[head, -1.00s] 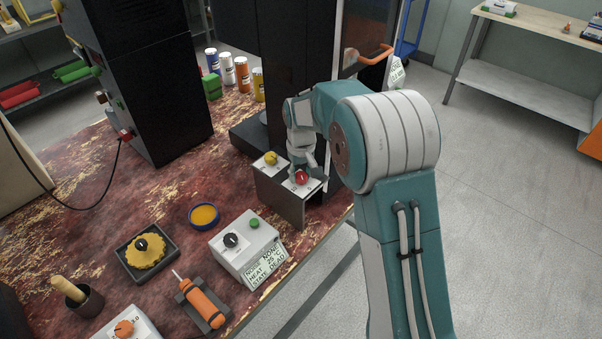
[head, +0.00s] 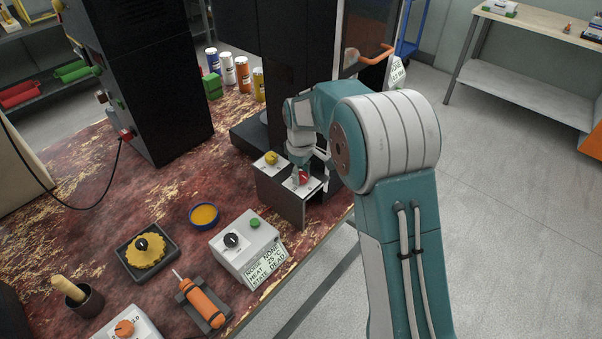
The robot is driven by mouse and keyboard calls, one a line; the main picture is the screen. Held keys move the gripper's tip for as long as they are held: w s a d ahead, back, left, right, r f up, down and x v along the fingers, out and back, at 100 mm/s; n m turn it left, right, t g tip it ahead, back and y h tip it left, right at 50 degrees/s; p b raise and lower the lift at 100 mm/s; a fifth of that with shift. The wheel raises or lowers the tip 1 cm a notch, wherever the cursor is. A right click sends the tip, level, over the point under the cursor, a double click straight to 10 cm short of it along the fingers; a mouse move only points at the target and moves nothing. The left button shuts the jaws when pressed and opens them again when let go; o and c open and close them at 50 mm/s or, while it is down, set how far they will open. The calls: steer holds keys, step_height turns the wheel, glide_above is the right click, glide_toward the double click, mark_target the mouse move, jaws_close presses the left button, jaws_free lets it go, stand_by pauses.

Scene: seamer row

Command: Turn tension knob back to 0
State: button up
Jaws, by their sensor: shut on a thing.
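A red knob (head: 304,178) sits on the sloped white-topped panel of a dark box (head: 280,200) at the table's right edge. My gripper (head: 302,175) reaches down over this knob and is shut on it, with a finger hiding part of the red. A yellow knob (head: 271,158) is on the same panel, to the left of my gripper. The panel's markings are too small to read, so I cannot tell which knob is tension or what setting the red one shows.
A grey control box (head: 245,250) with a black knob and green button stands in front. An orange tool (head: 203,302), a yellow handwheel (head: 143,250) and a blue-rimmed dish (head: 204,216) lie nearer. A tall black machine (head: 297,80) rises behind my gripper.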

mark_target(300, 174)
steer(key=o, duration=1.1)
steer(key=shift+w+a, duration=0.1)
steer(key=shift+o, duration=0.2)
step_height(300, 174, up, 12)
